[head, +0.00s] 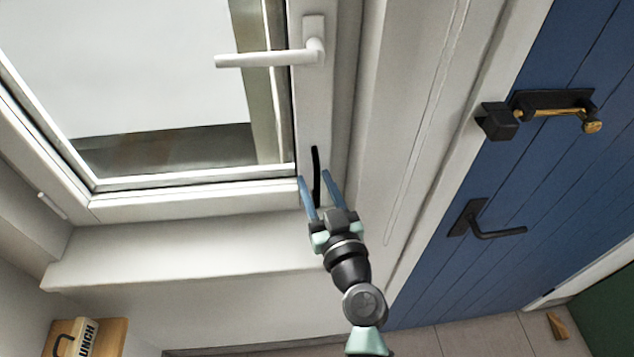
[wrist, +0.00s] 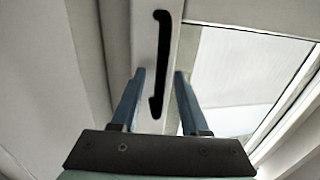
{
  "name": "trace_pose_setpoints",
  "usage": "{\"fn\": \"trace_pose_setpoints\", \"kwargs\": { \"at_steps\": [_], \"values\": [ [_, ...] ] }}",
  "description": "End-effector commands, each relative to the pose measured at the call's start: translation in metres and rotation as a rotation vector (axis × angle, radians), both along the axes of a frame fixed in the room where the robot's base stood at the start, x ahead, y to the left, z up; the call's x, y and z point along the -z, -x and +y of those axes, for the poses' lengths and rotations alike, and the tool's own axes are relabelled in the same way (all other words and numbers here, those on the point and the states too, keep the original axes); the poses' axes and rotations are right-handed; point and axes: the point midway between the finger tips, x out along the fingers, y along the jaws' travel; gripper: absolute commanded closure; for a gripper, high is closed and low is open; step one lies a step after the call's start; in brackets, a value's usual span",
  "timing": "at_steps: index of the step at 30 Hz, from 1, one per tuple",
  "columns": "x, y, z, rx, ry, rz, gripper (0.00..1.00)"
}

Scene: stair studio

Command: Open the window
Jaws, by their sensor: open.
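The white-framed window (head: 297,110) fills the upper left of the head view. Its sash looks flush with the frame. A white lever handle (head: 265,59) on the right side of the sash lies horizontal, pointing left. Below it a slim black pull handle (head: 316,158) runs upright on the white frame; it also shows in the wrist view (wrist: 161,55), bent at its ends. My gripper (head: 314,176) is open, with one blue finger on each side of the pull's lower part. In the wrist view (wrist: 160,73) the fingers look apart from it. Their exact depth is unclear.
A white sill (head: 190,255) runs below the window. A blue plank door (head: 480,200) with a black latch (head: 550,112) and a dark lever handle (head: 490,228) stands at the right. A wooden box (head: 90,338) shows at the lower left, and a small wooden wedge (head: 557,326) on the floor.

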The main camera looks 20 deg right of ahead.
Motion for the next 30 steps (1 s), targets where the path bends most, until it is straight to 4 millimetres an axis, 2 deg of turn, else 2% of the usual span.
{"fn": "trace_pose_setpoints", "kwargs": {
  "at_steps": [2,9,10,30],
  "values": [
    [0.0000,0.0002,0.0000,0.000,0.000,0.000,0.55],
    [0.0000,0.0004,-0.0001,0.000,0.000,0.000,0.98],
    [0.0000,0.0004,-0.0001,0.000,0.000,0.000,1.00],
    [0.0001,0.0005,-0.0002,0.000,0.000,0.000,1.00]
  ]
}}
